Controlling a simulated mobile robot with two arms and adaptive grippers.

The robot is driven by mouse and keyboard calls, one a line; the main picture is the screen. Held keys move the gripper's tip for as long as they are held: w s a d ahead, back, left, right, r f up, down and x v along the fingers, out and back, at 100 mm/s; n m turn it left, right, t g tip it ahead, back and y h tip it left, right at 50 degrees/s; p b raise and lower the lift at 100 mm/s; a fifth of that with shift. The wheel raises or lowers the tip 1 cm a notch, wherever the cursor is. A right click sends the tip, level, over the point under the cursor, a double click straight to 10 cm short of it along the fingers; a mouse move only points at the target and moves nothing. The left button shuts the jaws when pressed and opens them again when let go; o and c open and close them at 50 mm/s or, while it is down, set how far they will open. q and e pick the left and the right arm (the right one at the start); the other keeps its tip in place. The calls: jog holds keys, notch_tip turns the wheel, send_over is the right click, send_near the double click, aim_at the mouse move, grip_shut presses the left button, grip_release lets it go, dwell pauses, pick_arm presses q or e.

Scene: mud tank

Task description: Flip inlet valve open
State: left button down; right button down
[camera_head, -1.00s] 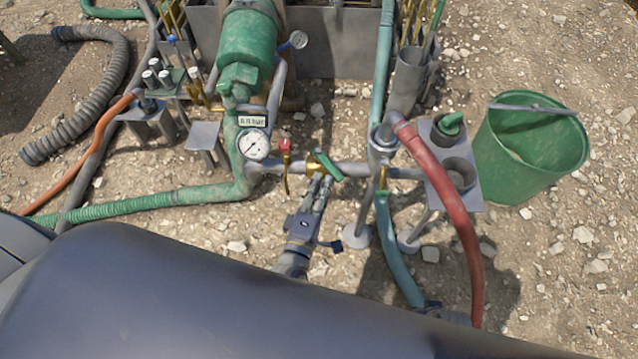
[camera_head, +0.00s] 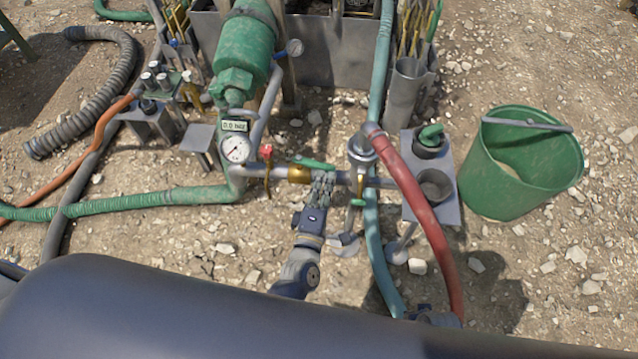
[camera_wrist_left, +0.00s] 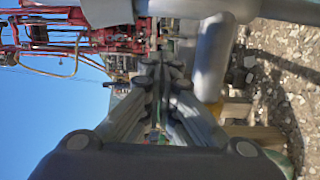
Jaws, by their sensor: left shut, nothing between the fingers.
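A brass valve (camera_head: 299,175) sits on the horizontal grey pipe, and its green lever (camera_head: 313,163) lies roughly along that pipe. No label shows which valve is the inlet. My left gripper (camera_head: 324,180) is shut and empty, with its fingers at the pipe just right of the brass body and below the lever. Whether they touch the lever cannot be told. In the left wrist view the closed fingers (camera_wrist_left: 163,75) point away beside a thick grey pipe (camera_wrist_left: 212,60). My right gripper does not show.
Left of the valve are a red-handled valve (camera_head: 266,153) and a pressure gauge (camera_head: 236,150). To the right stand a grey vertical fitting (camera_head: 361,150), a red hose (camera_head: 421,205) and a teal hose (camera_head: 374,250). A green bucket (camera_head: 478,165) stands farther right on stony ground.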

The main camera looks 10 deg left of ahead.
pick_arm(q)
jog(key=shift+w+d, duration=0.35)
jog(key=shift+w, duration=0.25)
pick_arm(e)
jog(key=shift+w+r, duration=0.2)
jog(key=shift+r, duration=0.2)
pick_arm(q)
jog(key=s, duration=1.2)
jog(key=shift+a, duration=0.2)
